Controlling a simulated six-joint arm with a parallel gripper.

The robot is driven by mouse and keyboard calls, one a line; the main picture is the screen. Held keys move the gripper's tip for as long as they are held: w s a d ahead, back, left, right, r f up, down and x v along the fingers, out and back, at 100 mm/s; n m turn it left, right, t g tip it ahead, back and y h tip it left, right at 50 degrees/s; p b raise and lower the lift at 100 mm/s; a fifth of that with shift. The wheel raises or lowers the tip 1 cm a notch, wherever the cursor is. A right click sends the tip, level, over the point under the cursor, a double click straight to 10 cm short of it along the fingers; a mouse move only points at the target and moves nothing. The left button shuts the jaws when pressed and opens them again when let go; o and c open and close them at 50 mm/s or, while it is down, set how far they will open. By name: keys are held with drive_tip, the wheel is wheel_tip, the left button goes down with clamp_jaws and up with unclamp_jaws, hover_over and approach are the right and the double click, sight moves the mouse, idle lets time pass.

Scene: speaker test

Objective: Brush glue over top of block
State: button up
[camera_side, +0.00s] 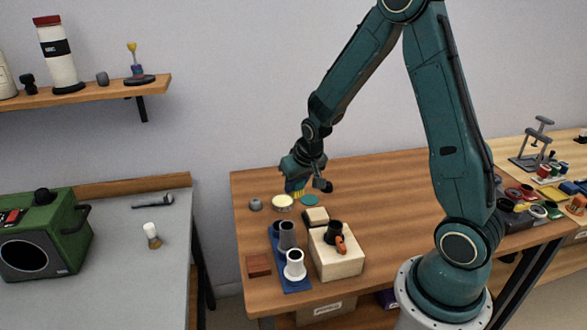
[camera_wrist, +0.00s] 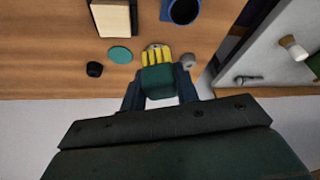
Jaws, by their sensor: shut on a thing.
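My gripper (camera_side: 296,178) is shut on a brush (camera_wrist: 158,82), gripping its dark green body. The brush's yellow bristles (camera_wrist: 156,57) point down and away from the jaws; they also show in the side view (camera_side: 296,194). A round dish with a pale top (camera_side: 283,202) is just by the bristles and partly hidden behind them in the wrist view; I cannot tell whether they touch. A small block with a cream top and dark side (camera_side: 316,216) lies nearer the side camera, apart from the brush. It also shows in the wrist view (camera_wrist: 112,18).
A teal disc (camera_side: 310,200) and grey knob (camera_side: 255,204) flank the dish. A blue tray (camera_side: 295,286) holds dark and white cups. A large pale wooden box (camera_side: 338,266) carries a black and orange item. A brown block (camera_side: 258,266) lies left. The table's right middle is clear.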

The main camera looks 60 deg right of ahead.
drive_tip(key=s+d+f+m+h, duration=0.1)
drive_tip(key=s+d+m, duration=0.2)
drive_tip(key=s+d, duration=0.3)
drive_tip(key=shift+d+m+g, duration=0.4)
drive_tip(key=shift+d, duration=0.65)
drive_tip(key=shift+s+f, duration=0.1)
